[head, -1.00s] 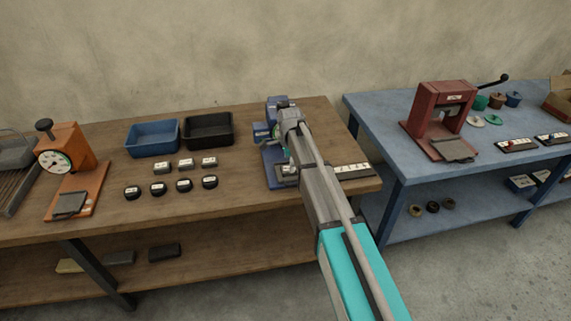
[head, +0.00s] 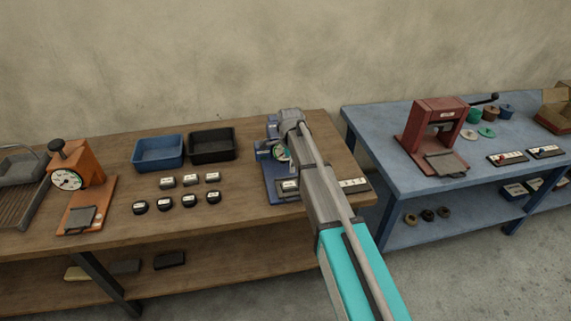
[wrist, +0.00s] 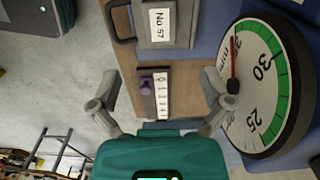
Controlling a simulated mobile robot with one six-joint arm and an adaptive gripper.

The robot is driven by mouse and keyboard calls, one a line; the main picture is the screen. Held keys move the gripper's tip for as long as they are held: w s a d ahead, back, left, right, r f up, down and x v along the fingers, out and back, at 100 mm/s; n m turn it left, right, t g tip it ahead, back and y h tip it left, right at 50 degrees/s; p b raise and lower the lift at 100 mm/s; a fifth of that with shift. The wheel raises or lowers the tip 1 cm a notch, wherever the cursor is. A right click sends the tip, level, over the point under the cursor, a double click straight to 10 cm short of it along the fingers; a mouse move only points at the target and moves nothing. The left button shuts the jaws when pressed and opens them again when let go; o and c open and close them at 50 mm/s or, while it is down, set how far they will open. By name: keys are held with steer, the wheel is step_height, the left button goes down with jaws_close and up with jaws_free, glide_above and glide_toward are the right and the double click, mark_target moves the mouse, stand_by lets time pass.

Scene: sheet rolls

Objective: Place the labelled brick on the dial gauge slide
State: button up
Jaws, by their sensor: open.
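The blue dial gauge (head: 272,170) stands at the right of the wooden bench, partly hidden by my arm. Its white dial with a green band (wrist: 268,85) fills the right of the wrist view. A grey brick-like block labelled "No 57" (wrist: 181,32) is at the top of the wrist view, beside the dial, with a dark loop handle (wrist: 120,22) next to it. It seems to lie on the gauge's slide; the contact is unclear. My gripper (wrist: 158,92) is open, its fingers apart and empty, with the labelled block beyond the fingertips.
A dark strip with a white scale and purple knob (wrist: 154,90) shows between my fingers. An orange dial gauge (head: 84,180) stands at the left. Labelled grey blocks (head: 190,180), black round pieces (head: 165,202), a blue bin (head: 158,152) and a black bin (head: 212,145) share the bench.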

steer(key=shift+r+p, duration=0.65)
steer(key=shift+r, duration=0.25)
steer(key=shift+d, duration=0.1)
steer(key=s+d+n, duration=1.4)
steer(key=s+d, duration=0.7)
steer(key=s, duration=0.4)
steer(key=shift+s+d+n, duration=0.2)
steer(key=shift+s+n, duration=0.1)
steer(key=shift+n, duration=0.1)
